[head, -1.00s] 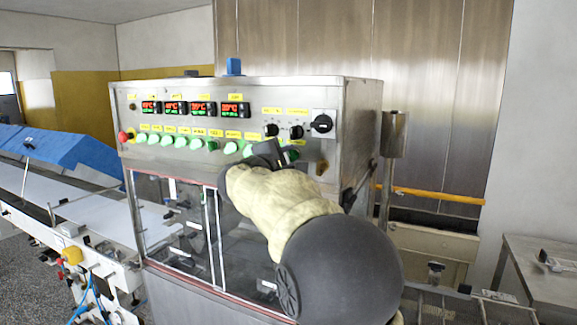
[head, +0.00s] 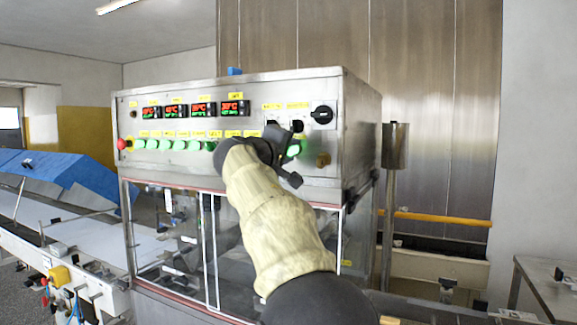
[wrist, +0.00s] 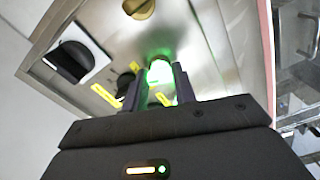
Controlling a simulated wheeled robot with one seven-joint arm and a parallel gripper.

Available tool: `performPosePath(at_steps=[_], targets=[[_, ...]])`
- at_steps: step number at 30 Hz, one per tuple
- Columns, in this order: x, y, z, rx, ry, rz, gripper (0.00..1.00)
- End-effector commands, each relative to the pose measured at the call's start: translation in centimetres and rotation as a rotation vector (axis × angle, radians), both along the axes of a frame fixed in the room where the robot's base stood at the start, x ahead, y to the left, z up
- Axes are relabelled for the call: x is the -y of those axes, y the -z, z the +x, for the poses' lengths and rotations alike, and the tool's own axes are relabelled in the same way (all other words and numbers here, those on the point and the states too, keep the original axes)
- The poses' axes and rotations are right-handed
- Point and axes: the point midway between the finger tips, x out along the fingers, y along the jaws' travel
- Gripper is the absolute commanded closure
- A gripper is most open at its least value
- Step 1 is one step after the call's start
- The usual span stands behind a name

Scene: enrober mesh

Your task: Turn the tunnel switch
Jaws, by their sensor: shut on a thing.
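A green-lit knob (head: 294,149) sits at the right end of the row of green switches on the steel control panel (head: 170,172). In the wrist view the glowing green knob (wrist: 160,72) is between the two fingers of my gripper (wrist: 159,84). My gripper (head: 284,148) is shut on it, reaching the panel from the front. In the head view my gripper and arm hide part of the switch row. I cannot read which label says tunnel.
A large black rotary switch (head: 321,115) and a small black knob (head: 297,126) are above the gripper. A brass-coloured knob (head: 322,159) is to the right. A red button (head: 121,144) is at the far left. Clear windows (head: 165,225) lie below the panel.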

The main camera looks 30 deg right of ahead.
Motion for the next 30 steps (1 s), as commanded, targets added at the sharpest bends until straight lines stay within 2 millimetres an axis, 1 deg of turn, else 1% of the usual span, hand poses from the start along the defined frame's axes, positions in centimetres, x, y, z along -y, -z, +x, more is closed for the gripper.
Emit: performPosePath(at_steps=[1, 9, 25, 26, 28, 29, 30], targets=[[-0.01, 0.57, 0.08, 0.025, 0.001, 0.023, 0.95], [0.02, 0.43, 0.1, 0.117, 0.002, 0.098, 0.95], [0.03, 0.31, 0.1, 0.139, 0.003, 0.117, 0.95], [0.03, 0.31, 0.09, 0.139, 0.003, 0.117, 0.67], [0.03, 0.28, 0.09, 0.139, 0.003, 0.117, 0.53], [0.02, 0.26, 0.09, 0.139, 0.002, 0.116, 0.51], [0.03, 0.24, 0.08, 0.139, 0.002, 0.116, 0.51]])
